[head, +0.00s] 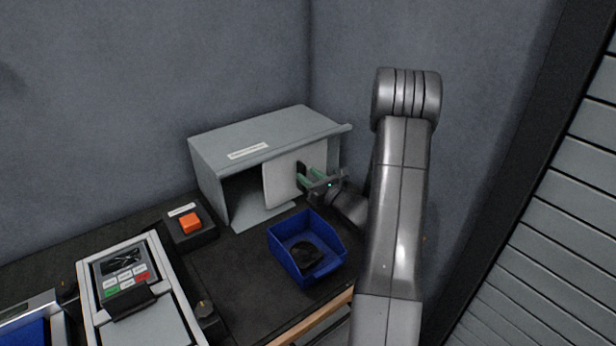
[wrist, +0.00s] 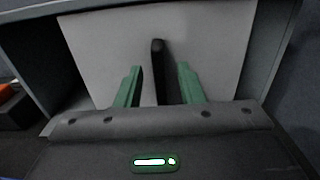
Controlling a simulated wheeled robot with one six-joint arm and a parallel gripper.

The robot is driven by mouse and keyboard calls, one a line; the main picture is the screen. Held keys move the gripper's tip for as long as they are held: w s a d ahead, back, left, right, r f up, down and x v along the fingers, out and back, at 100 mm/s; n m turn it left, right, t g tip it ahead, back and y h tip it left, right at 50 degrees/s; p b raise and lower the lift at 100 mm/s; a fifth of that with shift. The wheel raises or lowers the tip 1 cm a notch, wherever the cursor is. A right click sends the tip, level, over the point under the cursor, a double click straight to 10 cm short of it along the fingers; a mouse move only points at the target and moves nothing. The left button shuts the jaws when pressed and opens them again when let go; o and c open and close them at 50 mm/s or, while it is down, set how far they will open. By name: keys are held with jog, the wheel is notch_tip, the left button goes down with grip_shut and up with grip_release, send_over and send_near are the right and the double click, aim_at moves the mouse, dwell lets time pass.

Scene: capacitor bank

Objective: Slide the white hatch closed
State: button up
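The white hatch (head: 279,182) is a flat sliding panel on the front of a grey box (head: 270,138). It covers the right part of the opening, and the left part is open and dark. In the wrist view the hatch (wrist: 205,45) fills most of the picture, with a dark upright handle (wrist: 158,70) near its middle. My gripper (head: 311,176) is at the hatch front, its green fingers on the handle's two sides. In the wrist view the gripper (wrist: 158,85) is open, with gaps between each finger and the handle.
A blue bin (head: 333,262) with a dark object inside stands in front of the box. An orange button (head: 190,222) on a black base is left of the box. A keypad device (head: 125,275) lies farther left. Walls stand close behind.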

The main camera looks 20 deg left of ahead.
jog(key=b+v, duration=0.2)
jog(key=v, duration=1)
jog(key=shift+s+d, duration=0.2)
jog(key=shift+d, duration=0.15)
jog(key=shift+f, duration=0.1)
